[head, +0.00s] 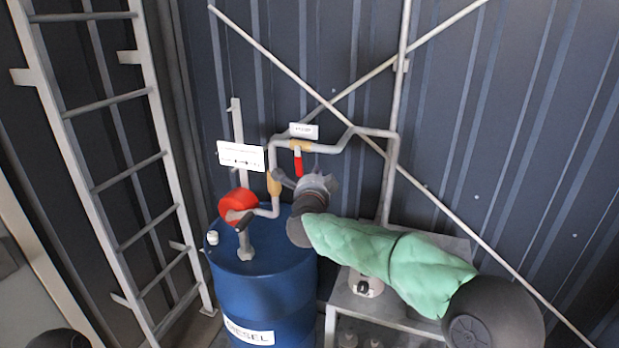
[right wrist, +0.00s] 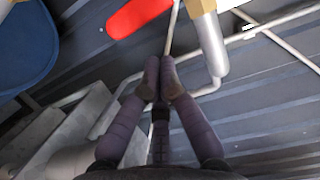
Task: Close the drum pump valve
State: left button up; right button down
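The valve (head: 300,146) is a brass body in the grey pipe above the blue drum (head: 262,285), under a small white label. Its red lever (head: 298,165) hangs straight down. In the right wrist view the red lever (right wrist: 140,14) and brass body (right wrist: 201,5) are at the top. My right gripper (head: 282,177) is just below the lever in the head view. In the wrist view its fingertips (right wrist: 161,76) are together, with nothing seen between them and a gap to the lever. My left gripper is out of view.
A red hand pump (head: 238,205) stands on the drum, with a white sign (head: 241,156) above. A grey stand (head: 405,318) is right of the drum. A ladder (head: 105,150) is at the left. Thin pipes and braces cross the dark corrugated wall.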

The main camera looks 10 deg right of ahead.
pick_arm(q)
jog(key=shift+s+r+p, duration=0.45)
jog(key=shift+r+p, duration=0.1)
jog(key=shift+p, duration=0.05)
pick_arm(e)
jog(key=d+v, duration=0.1)
jog(key=v, duration=0.9)
jog(key=shift+s+r, duration=0.25)
jog(key=shift+s, duration=0.25)
jog(key=shift+f, duration=0.1)
